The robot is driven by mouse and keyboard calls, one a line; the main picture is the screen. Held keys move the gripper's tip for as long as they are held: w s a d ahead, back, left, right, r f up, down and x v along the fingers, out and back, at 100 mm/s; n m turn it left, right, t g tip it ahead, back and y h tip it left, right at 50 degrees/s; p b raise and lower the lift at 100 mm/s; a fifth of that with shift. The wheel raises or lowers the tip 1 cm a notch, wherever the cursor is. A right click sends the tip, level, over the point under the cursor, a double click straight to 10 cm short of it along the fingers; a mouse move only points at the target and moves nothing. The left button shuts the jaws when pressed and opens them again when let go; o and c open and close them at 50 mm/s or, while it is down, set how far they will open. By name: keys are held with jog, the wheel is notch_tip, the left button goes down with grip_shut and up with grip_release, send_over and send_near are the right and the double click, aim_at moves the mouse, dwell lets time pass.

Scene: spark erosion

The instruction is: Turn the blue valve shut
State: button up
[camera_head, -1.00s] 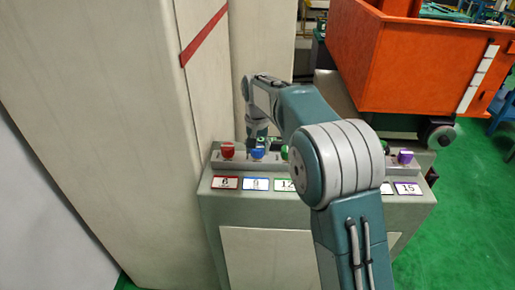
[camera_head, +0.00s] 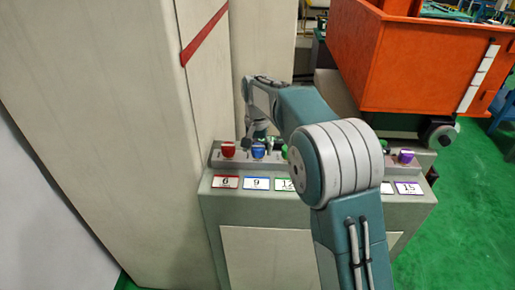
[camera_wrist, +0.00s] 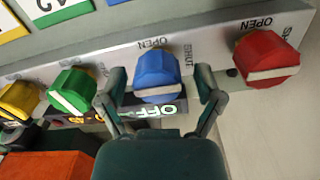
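The blue valve (camera_wrist: 157,75) is a faceted knob with a white bar, on a grey strip marked OPEN and SHUT. In the wrist view its bar lies nearly level, at the knob's lower edge, above a lit OFF sign (camera_wrist: 156,110). My gripper (camera_wrist: 160,80) is open, one finger on each side of the knob; I cannot tell whether they touch it. In the head view the blue valve (camera_head: 258,151) stands above the label 9 (camera_head: 256,184), with my gripper (camera_head: 262,138) just behind it.
A red valve (camera_wrist: 267,60) stands close on one side, green (camera_wrist: 73,90) and yellow (camera_wrist: 20,100) valves on the other. A purple valve (camera_head: 405,156) is at the console's right end. A tall pale cabinet (camera_head: 110,120) stands left, and an orange bin (camera_head: 430,65) behind right.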

aim_at(257, 146)
jog(key=shift+r, duration=0.15)
notch_tip(257, 146, up, 12)
dwell(0.7)
jog(key=shift+w+a, duration=0.1)
